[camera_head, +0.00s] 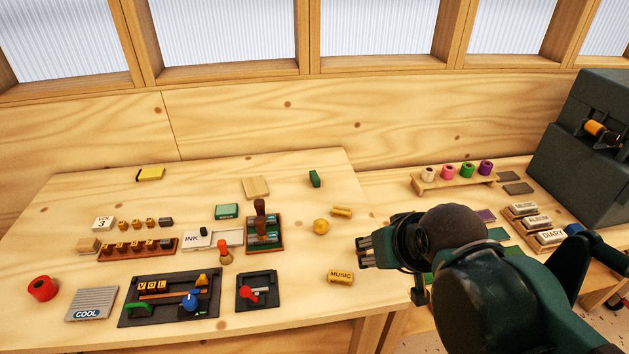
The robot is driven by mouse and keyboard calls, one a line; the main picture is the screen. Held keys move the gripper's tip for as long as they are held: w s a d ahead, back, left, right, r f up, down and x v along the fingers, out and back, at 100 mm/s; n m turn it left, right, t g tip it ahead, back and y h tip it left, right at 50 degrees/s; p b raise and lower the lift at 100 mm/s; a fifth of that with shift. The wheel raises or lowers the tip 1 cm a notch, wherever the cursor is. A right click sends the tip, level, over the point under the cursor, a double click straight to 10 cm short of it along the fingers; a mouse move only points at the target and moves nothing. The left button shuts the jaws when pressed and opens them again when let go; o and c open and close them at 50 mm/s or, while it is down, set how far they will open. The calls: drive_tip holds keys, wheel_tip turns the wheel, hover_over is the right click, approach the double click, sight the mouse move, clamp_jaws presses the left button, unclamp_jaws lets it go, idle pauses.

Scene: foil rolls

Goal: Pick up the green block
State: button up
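A small dark green block (315,179) stands on the light wooden table (70,210), toward its back right. A second green item, a flat box-like piece (227,211), lies further left and nearer. My gripper (366,252) is over the right edge of the table, to the right of and nearer than the green block, clearly apart from it. Its fingers point left. The fingertips are small and dark here, so I cannot tell whether they are open or shut. I see nothing held between them.
A wooden square (256,187) is left of the block. Stamps stand in a green-red tray (264,247).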

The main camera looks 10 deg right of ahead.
drive_tip(key=shift+o, duration=0.6)
drive_tip(key=o, duration=0.4)
drive_tip(key=shift+r, duration=0.1)
